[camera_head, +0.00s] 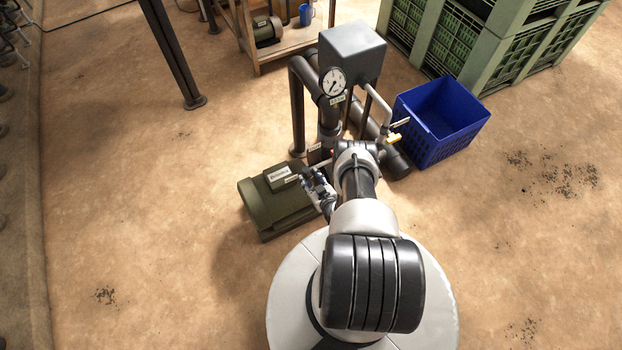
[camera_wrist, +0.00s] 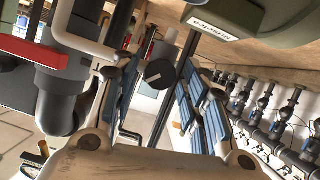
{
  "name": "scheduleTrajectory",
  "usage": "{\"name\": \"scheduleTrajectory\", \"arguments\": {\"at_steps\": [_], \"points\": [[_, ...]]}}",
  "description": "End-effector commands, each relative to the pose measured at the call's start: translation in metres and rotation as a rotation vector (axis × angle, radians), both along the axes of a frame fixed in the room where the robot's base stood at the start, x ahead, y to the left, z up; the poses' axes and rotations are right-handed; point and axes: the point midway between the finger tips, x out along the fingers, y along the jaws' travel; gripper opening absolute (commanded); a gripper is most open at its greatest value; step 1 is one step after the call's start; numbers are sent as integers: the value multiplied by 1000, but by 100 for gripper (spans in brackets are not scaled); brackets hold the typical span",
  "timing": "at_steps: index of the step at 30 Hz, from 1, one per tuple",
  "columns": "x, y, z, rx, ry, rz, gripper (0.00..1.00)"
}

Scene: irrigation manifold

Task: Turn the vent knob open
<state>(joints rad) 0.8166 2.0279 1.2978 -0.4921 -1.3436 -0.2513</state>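A dark grey round knob (camera_wrist: 160,73) with a pale line across its face shows in the wrist view, just past and between my fingertips. I take it as the vent knob; its label is not readable. My gripper (camera_head: 316,180) is open in the head view, low beside the manifold's dark pipework. In the wrist view, its two blue-padded fingers stand apart on either side of the knob. No contact with the knob is visible. In the head view, my arm and gripper hide the knob.
A green motor (camera_head: 272,202) lies close left of my gripper. A blue crate (camera_head: 440,118) stands right. A red bar (camera_wrist: 42,56) crosses a pipe. Open floor lies left and right.

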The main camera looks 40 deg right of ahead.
Motion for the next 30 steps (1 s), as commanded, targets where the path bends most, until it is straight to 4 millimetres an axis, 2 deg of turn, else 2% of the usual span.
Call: {"name": "scheduleTrajectory", "arguments": {"at_steps": [2,15,19,30], "points": [[0,0,0,0,0,0,32],[0,0,0,0,0,0,3],[0,-1,0,22,-6,0,3],[0,-3,1,252,-63,1,3]]}}
